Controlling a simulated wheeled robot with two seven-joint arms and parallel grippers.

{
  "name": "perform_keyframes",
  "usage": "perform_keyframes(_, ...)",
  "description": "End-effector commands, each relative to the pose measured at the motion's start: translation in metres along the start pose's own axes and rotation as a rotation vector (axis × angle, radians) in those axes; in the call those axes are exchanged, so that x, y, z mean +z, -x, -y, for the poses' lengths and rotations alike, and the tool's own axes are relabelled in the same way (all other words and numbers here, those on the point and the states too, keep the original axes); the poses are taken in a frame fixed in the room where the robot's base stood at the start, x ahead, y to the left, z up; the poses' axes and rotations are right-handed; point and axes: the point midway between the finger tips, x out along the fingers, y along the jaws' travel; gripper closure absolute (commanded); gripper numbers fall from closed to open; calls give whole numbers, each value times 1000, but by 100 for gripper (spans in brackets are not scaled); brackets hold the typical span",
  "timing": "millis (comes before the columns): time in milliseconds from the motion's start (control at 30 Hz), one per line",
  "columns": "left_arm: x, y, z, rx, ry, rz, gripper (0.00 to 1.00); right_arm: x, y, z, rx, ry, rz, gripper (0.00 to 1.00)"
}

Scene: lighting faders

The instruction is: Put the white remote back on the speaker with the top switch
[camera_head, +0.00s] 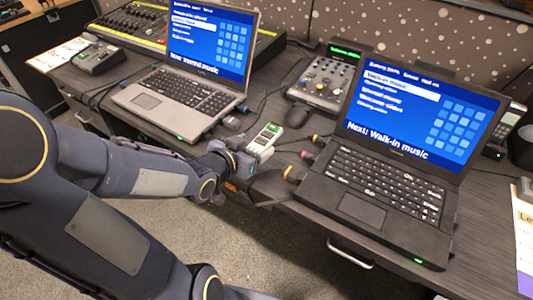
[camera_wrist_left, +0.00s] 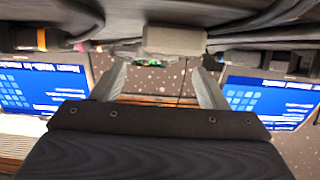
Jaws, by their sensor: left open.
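The white remote (camera_head: 265,138), with a small green screen, lies near the table's front edge between the two laptops. My left gripper (camera_head: 248,158) is just in front of it, fingers pointing toward it. In the left wrist view, which looks upside down, the gripper (camera_wrist_left: 163,78) is open, with a finger at each side. A pale block (camera_wrist_left: 174,40), likely the remote's near end, shows just beyond and between the fingers. I cannot tell whether they touch it. A dark rounded object (camera_head: 522,147), perhaps a speaker, is cut off at the right edge; no top switch can be made out.
A silver laptop (camera_head: 185,98) stands left, a black laptop (camera_head: 375,185) right. Behind are a small mixer (camera_head: 324,84), a dark mouse (camera_head: 295,115) and a large fader desk (camera_head: 130,28). A handset (camera_head: 507,125) stands at right. Cables with coloured plugs lie beside the remote.

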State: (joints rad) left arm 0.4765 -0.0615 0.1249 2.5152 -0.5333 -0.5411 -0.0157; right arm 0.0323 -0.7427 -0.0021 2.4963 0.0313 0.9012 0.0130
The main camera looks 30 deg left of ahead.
Motion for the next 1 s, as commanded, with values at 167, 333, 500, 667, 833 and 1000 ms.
perform_keyframes(167,3,-18,2,1,3,2,33,3,-6,-3,0,0,0,64)
perform_keyframes(333,6,-44,6,2,2,3,33,6,-12,-5,0,0,0,64)
perform_keyframes(500,4,-57,6,1,1,1,33,7,-13,-6,0,0,0,64)
perform_keyframes(667,3,-57,6,0,0,1,33,6,-13,-6,0,0,0,64)
perform_keyframes(833,3,-57,6,-1,1,1,47,6,-13,-6,0,0,0,64)
perform_keyframes(1000,4,-57,6,-1,1,1,69,7,-13,-6,0,0,0,64)
